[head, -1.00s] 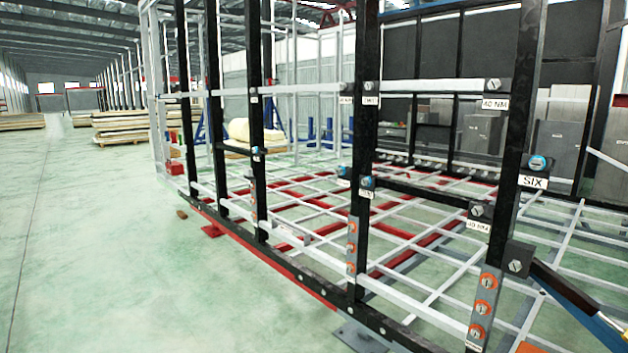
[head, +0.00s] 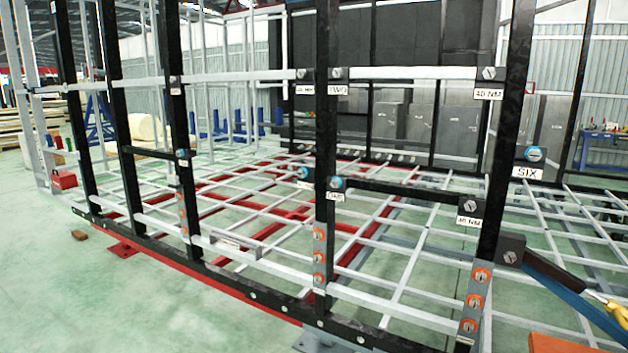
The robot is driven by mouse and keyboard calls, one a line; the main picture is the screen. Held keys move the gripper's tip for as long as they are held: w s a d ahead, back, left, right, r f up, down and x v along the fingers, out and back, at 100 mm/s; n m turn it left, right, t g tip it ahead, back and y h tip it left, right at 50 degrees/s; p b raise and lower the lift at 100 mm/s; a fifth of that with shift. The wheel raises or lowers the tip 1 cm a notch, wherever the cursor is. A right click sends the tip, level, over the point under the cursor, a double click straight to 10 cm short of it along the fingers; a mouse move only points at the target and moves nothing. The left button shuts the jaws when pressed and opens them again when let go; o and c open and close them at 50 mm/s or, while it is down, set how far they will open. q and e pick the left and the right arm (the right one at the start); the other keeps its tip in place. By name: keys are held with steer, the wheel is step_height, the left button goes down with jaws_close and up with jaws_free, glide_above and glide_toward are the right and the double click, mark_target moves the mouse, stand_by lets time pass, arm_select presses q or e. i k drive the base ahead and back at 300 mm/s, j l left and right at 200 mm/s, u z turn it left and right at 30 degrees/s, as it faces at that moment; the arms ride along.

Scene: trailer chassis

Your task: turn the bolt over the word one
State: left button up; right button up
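The black trailer frame carries bolts with small white labels on its upright posts. A blue-collared bolt (head: 336,182) sits on the middle post above a small label (head: 336,196) whose word is too blurred to read surely. A grey bolt (head: 338,73) higher on the same post sits over a label that looks like TWO (head: 338,90). A blue-collared bolt (head: 535,154) on the right post is over the label SIX (head: 527,172). I cannot surely pick out the word one. Neither of my grippers is in view.
The chassis has a low black rail (head: 262,304) along its near side and a white floor grid. Orange-ringed bolts (head: 319,257) line the lower posts. A black bar (head: 560,272) juts out at lower right. Green floor (head: 110,310) is clear at lower left.

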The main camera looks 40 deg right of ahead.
mark_target(336, 183)
steer(key=i+z, duration=0.25)
steer(key=z, duration=0.15)
steer(key=i+z, duration=0.2)
steer(key=z, duration=0.2)
steer(key=i+j+z, duration=0.1)
steer(key=i+z, duration=0.15)
steer(key=z, duration=0.15)
